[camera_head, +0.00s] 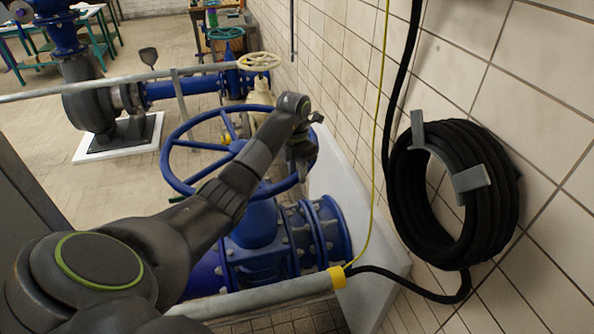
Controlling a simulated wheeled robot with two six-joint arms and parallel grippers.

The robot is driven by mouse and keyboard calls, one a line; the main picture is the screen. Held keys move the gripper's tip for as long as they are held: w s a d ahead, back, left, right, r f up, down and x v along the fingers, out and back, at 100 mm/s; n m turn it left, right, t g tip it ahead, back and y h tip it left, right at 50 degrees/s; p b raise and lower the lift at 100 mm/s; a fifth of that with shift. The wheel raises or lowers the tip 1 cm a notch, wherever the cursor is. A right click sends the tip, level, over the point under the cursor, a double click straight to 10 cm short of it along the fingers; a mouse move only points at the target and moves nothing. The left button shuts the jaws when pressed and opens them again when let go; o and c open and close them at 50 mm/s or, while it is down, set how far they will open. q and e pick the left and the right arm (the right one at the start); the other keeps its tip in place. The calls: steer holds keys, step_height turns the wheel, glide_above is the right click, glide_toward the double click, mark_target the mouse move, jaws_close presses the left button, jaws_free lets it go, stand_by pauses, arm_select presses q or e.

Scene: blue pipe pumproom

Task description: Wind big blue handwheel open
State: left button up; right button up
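The big blue handwheel (165,160) lies roughly level in the middle of the camera_head view, above a blue flanged valve body (262,252). My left arm reaches in from the lower left and passes over the wheel, hiding part of its rim and spokes. My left gripper (302,160) points down at the right side of the rim, close to the wall. It overlaps the rim in the picture; its fingers are dark and small, and I cannot tell whether they are closed on it. My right gripper is not in view.
A coiled black hose (497,185) hangs on the tiled wall at right. A grey pipe (280,296) with a yellow end runs in front of the valve. A cream handwheel (259,61), a green handwheel (224,33) and a pump (92,105) stand farther back. A thin rail crosses behind.

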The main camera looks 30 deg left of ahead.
arm_select(q)
jaws_close()
